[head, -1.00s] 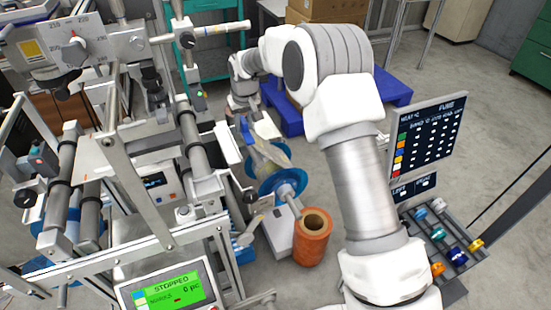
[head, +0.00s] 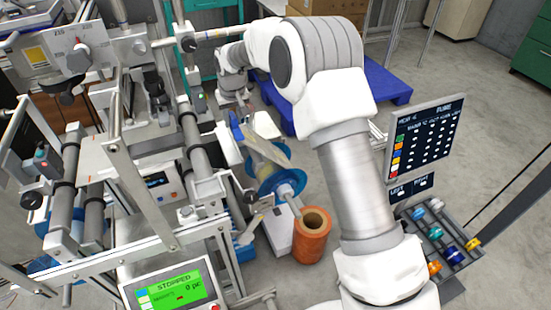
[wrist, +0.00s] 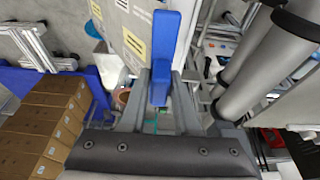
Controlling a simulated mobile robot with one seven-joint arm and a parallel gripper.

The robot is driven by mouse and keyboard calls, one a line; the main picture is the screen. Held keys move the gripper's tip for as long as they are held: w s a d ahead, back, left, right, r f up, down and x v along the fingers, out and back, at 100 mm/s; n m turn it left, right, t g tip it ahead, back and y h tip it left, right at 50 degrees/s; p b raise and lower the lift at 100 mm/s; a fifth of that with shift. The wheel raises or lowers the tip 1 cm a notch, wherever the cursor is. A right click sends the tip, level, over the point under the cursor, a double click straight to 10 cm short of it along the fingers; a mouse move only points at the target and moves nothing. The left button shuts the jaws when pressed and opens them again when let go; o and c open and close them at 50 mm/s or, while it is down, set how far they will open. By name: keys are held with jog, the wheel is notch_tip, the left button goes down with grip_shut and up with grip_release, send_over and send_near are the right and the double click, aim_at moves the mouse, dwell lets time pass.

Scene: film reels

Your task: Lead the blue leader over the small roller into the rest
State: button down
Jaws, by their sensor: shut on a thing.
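The blue leader (wrist: 166,48) is a flat blue strip in the wrist view. My gripper (wrist: 158,92) is shut on its lower end, and the strip stands up beyond the fingertips. In the head view my gripper (head: 232,100) is small and partly hidden, left of my arm, above the blue-flanged reel (head: 282,182). I cannot tell which is the small roller, and I cannot make out the rest.
The machine frame (head: 135,190) fills the left. An orange roll (head: 312,238) stands below the reel. Cartons (wrist: 48,125) sit on a blue pallet. A stand with coloured pieces (head: 442,238) is at right.

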jog(key=shift+s+a+r+p, duration=0.25)
jog(key=shift+a+r+p, duration=0.15)
jog(key=shift+a+r, duration=0.2)
jog(key=shift+s+a+r+p, duration=0.2)
jog(key=shift+a+r+p, duration=0.15)
jog(key=shift+a+r, duration=0.25)
jog(key=shift+d, duration=0.1)
jog(key=shift+d+r, duration=0.1)
jog(key=shift+d, duration=0.05)
dwell(1.2)
